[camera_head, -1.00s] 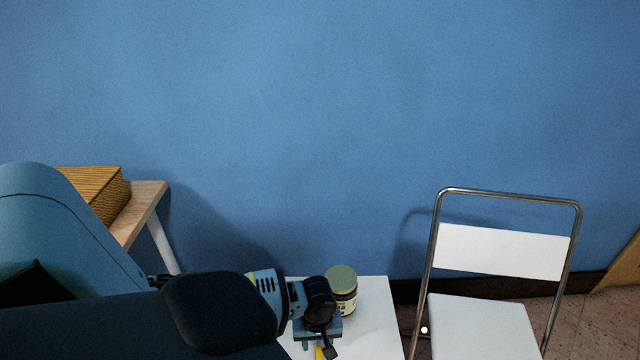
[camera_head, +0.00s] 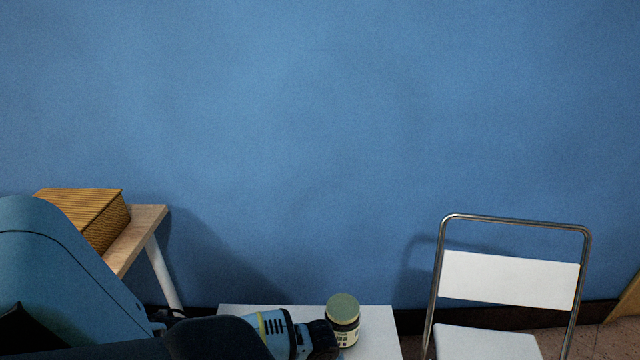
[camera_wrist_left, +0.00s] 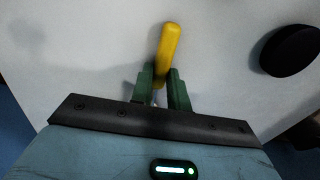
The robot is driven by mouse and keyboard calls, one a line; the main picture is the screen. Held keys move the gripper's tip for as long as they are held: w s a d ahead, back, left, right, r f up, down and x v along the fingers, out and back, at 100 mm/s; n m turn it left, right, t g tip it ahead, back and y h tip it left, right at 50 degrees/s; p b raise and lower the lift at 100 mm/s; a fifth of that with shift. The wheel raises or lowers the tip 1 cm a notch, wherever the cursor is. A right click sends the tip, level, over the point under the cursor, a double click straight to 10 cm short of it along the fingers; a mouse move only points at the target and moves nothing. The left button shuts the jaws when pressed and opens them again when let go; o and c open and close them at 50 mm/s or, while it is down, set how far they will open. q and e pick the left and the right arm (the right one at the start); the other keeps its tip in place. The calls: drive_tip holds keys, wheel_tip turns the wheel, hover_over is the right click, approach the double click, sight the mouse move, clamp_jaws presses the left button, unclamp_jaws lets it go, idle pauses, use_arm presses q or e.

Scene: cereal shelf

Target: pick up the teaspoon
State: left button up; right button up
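The teaspoon (camera_wrist_left: 168,45) shows in the left wrist view as a yellow handle, with a small pale bit visible between the fingers. The rest of it is hidden. My left gripper (camera_wrist_left: 162,77) has its green fingers close against both sides of the handle, which sticks out past the fingertips over the white table. Whether the spoon still touches the table I cannot tell. In the head view my left wrist is at the bottom edge and its fingers are out of frame. My right gripper is in neither view.
A jar with a greenish lid (camera_head: 342,318) stands on the white table (camera_head: 377,325) beside my left wrist; its dark round top (camera_wrist_left: 290,50) shows in the wrist view. A white folding chair (camera_head: 510,277) is at right. A wicker box (camera_head: 85,213) sits on a wooden table (camera_head: 137,235) at left.

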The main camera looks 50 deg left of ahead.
use_arm(q)
clamp_jaws()
drive_tip(key=shift+r, duration=0.5)
wheel_tip(320, 180, up, 2)
drive_tip(key=shift+r+p, duration=0.2)
drive_tip(key=shift+p, duration=0.4)
drive_tip(key=shift+s+d+r, duration=0.2)
drive_tip(key=shift+s+d, duration=0.05)
drive_tip(key=shift+d, duration=0.3)
drive_tip(key=s+d, duration=0.2)
drive_tip(key=d, duration=0.2)
drive_tip(key=s+d+p, duration=0.1)
drive_tip(key=s+d, duration=0.1)
drive_tip(key=d, duration=0.3)
drive_tip(key=s+d+r+p, duration=0.1)
drive_tip(key=s+d, duration=0.1)
drive_tip(key=d, duration=0.2)
drive_tip(key=shift+s+d+r, duration=0.1)
drive_tip(key=shift+s+d, duration=0.05)
drive_tip(key=shift+d, duration=0.05)
